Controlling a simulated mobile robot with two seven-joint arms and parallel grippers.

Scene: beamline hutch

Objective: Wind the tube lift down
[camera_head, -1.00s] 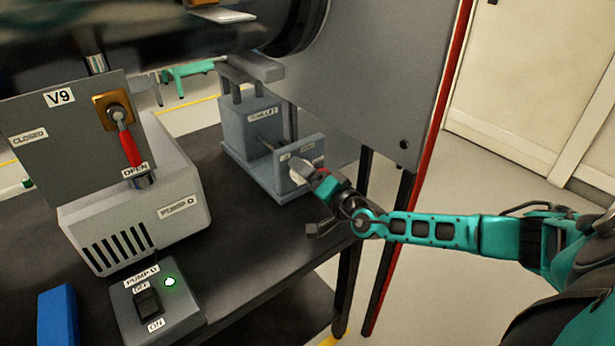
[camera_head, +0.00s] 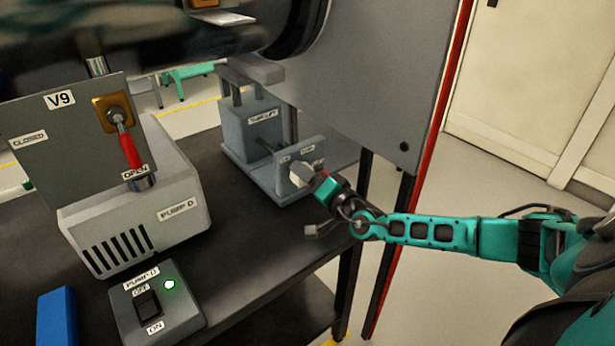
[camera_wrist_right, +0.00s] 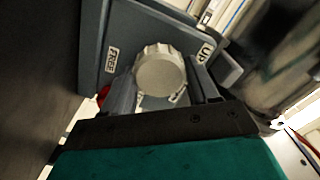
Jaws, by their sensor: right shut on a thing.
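The tube lift (camera_head: 252,130) is a grey-blue block on the black bench, with a cradle (camera_head: 262,72) on posts under the dark tube. Its front plate (camera_head: 318,150) carries a ribbed pale grey knob (camera_head: 301,173). My right gripper (camera_head: 312,180) is at the plate, shut on the knob. In the right wrist view the knob (camera_wrist_right: 161,72) sits between the fingers of the gripper (camera_wrist_right: 165,92). Labels reading FREE and UP show on the plate (camera_wrist_right: 135,22); another label is partly hidden behind the knob and fingers. My left gripper is not in view.
Left of the lift stand the grey pump D (camera_head: 150,205) and valve panel V9 (camera_head: 65,120) with a red-tipped handle. A switch box (camera_head: 160,305) with a lit green lamp is in front. A large grey panel (camera_head: 365,80) rises behind my right gripper.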

